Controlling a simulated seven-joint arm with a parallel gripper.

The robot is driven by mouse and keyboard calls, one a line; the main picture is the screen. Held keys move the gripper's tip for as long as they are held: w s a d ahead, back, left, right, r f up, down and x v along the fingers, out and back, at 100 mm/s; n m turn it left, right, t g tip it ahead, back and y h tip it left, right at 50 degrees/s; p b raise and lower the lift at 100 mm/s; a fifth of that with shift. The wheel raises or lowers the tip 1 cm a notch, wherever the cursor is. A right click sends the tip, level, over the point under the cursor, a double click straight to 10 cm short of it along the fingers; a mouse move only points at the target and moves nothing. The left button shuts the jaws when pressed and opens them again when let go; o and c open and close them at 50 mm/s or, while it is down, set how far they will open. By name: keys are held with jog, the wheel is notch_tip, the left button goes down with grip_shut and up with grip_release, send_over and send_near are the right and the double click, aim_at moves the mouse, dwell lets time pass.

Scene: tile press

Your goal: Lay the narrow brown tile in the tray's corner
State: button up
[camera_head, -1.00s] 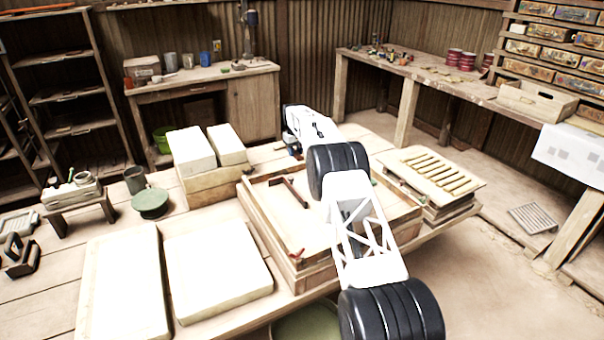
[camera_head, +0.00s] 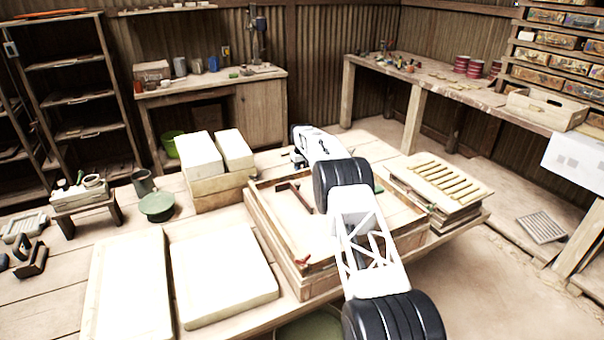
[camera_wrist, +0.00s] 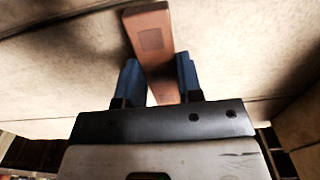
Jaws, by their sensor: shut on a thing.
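My gripper (camera_wrist: 160,80) is shut on the narrow brown tile (camera_wrist: 150,40), which sits between its two blue fingers in the wrist view. The tile points away from the gripper and has a darker square on its face. Pale surfaces lie behind it; I cannot tell its height above them. In the head view my gripper (camera_head: 298,157) is small, behind the wooden tray (camera_head: 270,246), and the tile cannot be made out there. My arm crosses over the tray and hides part of its inside. A dark L-shaped piece (camera_head: 301,198) lies inside the tray, toward the back left.
Pale blocks (camera_head: 198,155) on a wooden base stand left of my gripper. Two pale slabs (camera_head: 222,275) lie at the front left. A slatted board (camera_head: 440,178) on a stack stands right of the tray. A green round dish (camera_head: 157,205) is further left.

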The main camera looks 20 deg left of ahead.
jog(key=shift+f, duration=0.8)
jog(key=shift+f, duration=0.1)
jog(key=o, duration=1)
jog(key=shift+c, duration=0.2)
notch_tip(320, 180, up, 12)
dwell(0.6)
